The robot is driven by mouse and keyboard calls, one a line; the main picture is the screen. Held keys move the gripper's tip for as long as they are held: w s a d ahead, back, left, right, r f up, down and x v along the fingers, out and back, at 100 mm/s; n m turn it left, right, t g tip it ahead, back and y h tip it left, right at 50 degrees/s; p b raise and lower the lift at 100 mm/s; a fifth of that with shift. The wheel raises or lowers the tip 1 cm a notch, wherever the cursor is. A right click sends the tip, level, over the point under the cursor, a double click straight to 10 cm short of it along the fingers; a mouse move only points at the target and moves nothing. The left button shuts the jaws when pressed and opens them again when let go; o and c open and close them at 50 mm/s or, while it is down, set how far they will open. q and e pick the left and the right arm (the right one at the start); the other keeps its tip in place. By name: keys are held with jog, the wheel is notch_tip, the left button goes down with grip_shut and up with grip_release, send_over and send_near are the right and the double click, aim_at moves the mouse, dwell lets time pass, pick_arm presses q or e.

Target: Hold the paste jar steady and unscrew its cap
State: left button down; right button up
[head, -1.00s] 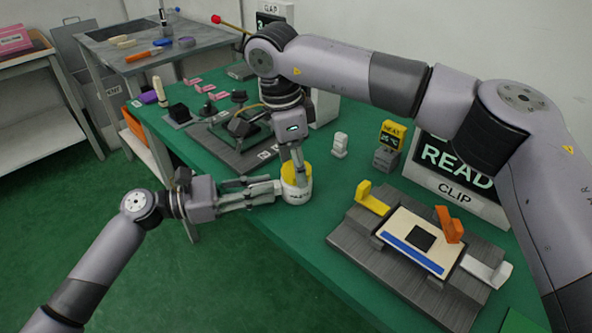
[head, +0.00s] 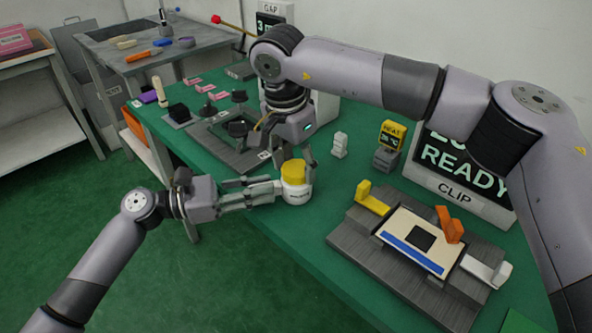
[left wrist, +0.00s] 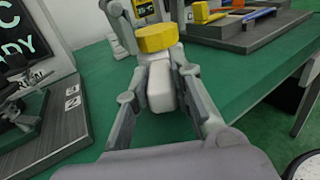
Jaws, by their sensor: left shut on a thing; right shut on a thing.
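The paste jar (head: 296,195) is a white pot with a yellow cap (head: 294,171), upright at the green table's near edge. My left gripper (head: 280,192) comes in from the left and is shut on the white body. In the left wrist view the white jar body (left wrist: 160,88) sits between its fingers, with the yellow cap (left wrist: 156,39) on top. My right gripper (head: 295,157) reaches down from above, its fingers on either side of the cap and shut on it. Whether the cap is loose from the thread cannot be told.
A grey clip fixture (head: 350,235) with coloured levers stands at right. Behind it are the READY sign (head: 450,155) and a yellow HEAT display (head: 392,133). A small white object (head: 340,145) stands behind the jar. Another dark fixture (head: 225,150) lies behind the right gripper.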

jog(key=shift+r, duration=0.25)
jog(key=shift+r, duration=0.7)
jog(key=shift+r, duration=0.1)
jog(key=shift+r, duration=1.45)
pick_arm(q)
jog(key=c, duration=1.3)
grip_release()
jog(key=v, duration=1.2)
jog(key=shift+a, duration=0.1)
